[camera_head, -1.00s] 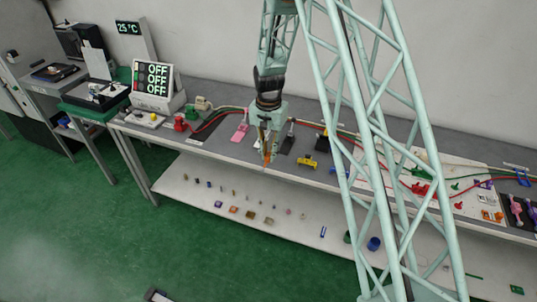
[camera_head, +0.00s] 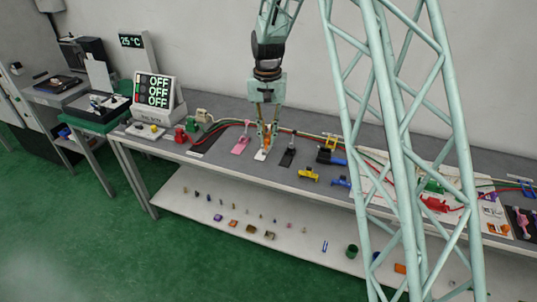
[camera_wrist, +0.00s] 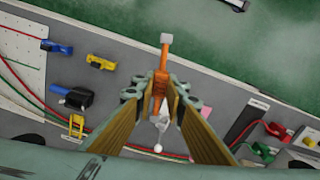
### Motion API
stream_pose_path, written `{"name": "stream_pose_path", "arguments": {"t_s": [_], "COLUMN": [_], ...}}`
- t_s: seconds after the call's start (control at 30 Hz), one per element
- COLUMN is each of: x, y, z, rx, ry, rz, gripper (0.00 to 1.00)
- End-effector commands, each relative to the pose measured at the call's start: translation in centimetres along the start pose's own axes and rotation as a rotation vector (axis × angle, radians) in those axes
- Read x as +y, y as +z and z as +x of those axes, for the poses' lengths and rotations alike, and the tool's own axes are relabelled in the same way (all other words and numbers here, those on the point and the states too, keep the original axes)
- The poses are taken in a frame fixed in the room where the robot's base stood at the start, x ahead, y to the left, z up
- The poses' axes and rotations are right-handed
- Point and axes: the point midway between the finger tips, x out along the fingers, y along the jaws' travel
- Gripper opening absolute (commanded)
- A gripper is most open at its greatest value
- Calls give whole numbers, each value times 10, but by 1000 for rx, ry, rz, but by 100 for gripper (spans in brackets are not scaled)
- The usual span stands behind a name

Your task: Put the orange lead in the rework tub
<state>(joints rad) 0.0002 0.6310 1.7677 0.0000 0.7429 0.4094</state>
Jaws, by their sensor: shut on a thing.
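My gripper (camera_head: 265,128) is over the bench, above the white fixture (camera_head: 261,155) between the pink and black ones. In the wrist view my gripper (camera_wrist: 160,88) has its two fingers on either side of an orange piece, which I take for the orange lead (camera_wrist: 161,83). It is gripped between the fingertips and has a pale grey end (camera_wrist: 166,38) pointing away from me. In the head view the orange lead (camera_head: 267,142) shows at the fingertips. A white part with a round knob (camera_wrist: 158,149) shows below it. I cannot tell which container is the rework tub.
A pink fixture (camera_head: 241,146) and a black fixture (camera_head: 288,156) flank the white one closely. A yellow block (camera_head: 308,174) lies nearby. Red and green cables run along the bench back. The lower shelf (camera_head: 180,199) holds small parts and a dark green cup (camera_head: 352,251).

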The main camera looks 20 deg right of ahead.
Motion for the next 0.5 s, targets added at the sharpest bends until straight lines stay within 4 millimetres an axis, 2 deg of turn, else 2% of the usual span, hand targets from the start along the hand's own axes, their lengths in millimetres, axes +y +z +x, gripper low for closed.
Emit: {"name": "stream_pose_path", "arguments": {"t_s": [0.1,0.2,0.33,0.5], "x": [-1,-1,0,0], "y": [-2,-1,0,1], "z": [-29,-48,-63,-71], "rx": [4,3,0,1], "ry": [-1,-1,0,0], "rz": [-43,-72,-97,-110], "gripper": [3,3,3,3]}}
